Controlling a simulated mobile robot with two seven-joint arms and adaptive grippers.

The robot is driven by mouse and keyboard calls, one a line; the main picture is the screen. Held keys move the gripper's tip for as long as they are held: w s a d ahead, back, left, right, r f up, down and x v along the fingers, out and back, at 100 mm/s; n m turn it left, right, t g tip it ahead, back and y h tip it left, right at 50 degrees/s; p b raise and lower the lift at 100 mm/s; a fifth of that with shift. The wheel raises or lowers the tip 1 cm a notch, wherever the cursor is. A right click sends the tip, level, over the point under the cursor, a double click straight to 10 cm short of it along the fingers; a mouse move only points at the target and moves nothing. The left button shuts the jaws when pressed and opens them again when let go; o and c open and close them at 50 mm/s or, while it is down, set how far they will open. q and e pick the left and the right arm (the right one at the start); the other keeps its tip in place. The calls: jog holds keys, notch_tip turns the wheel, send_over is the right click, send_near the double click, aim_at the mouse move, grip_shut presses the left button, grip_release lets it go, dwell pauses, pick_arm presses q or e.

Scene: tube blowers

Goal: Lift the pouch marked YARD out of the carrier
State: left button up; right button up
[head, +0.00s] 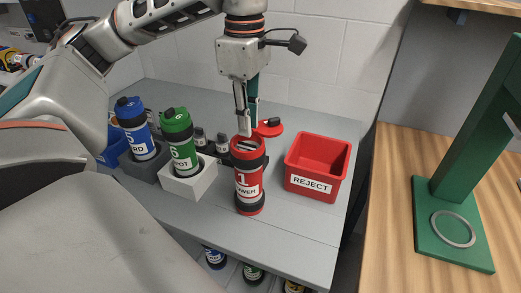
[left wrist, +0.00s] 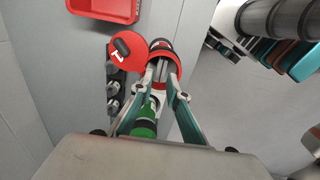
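The red carrier (head: 248,185) stands upright, its label ending in "OWER". Its red lid (head: 268,128) is swung open to the side, and the lid also shows in the left wrist view (left wrist: 128,50). My left gripper (head: 244,131) points down at the open mouth, with its fingertips at or just inside the rim. In the left wrist view the fingertips (left wrist: 162,74) are close together over the mouth; I cannot tell whether anything is between them. Something pale shows in the mouth, but no YARD marking on a pouch is readable. My right gripper is out of view.
A blue carrier (head: 136,128) marked "RD" and a green carrier (head: 179,140) stand in holders to the left. A red REJECT bin (head: 318,168) stands to the right. A green stand (head: 455,225) is on the wooden table.

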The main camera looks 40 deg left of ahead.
aim_at(247, 146)
pick_arm(q)
jog(key=f, duration=0.2)
jog(key=f+b, duration=0.1)
jog(key=f, duration=0.3)
jog(key=shift+s+f+b, duration=0.2)
jog(key=shift+s+b, duration=0.05)
jog(key=shift+b, duration=0.05)
jog(key=shift+f, duration=0.6)
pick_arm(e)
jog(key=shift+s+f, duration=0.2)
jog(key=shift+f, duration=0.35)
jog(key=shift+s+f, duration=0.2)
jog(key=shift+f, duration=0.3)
pick_arm(q)
jog(key=shift+c, duration=0.3)
grip_shut()
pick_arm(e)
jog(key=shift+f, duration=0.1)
